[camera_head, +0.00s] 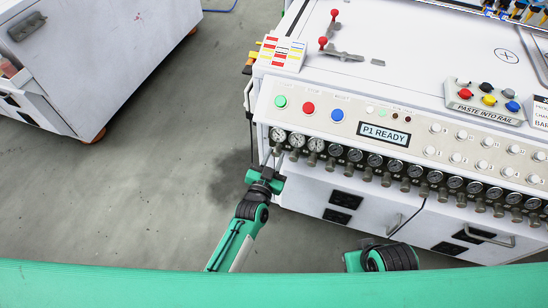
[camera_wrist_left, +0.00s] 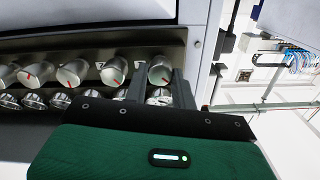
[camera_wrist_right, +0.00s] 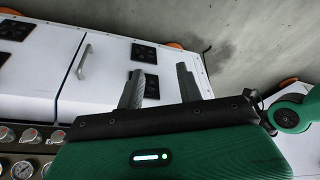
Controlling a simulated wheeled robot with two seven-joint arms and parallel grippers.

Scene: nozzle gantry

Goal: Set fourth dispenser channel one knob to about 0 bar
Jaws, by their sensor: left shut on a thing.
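A row of silver knobs with red pointer lines runs along the machine's front edge, under a row of round gauges (camera_head: 375,160). In the left wrist view, the end knob (camera_wrist_left: 160,70) sits between the fingers of my left gripper (camera_wrist_left: 160,88), which is shut on it. In the head view my left gripper (camera_head: 271,160) is at the left end of the row and hides that knob. I cannot read which dispenser or channel it belongs to, nor its pressure. My right gripper (camera_wrist_right: 160,88) is open and empty, below the panel, in front of the white cabinet.
The panel carries green, red and blue buttons (camera_head: 308,108) and a display (camera_head: 385,135) reading P1 READY. Neighbouring knobs (camera_wrist_left: 114,70) stand close beside the held one. Cabinet handles (camera_head: 490,238) stick out below. A white cabinet (camera_head: 100,50) stands at left, with clear floor between.

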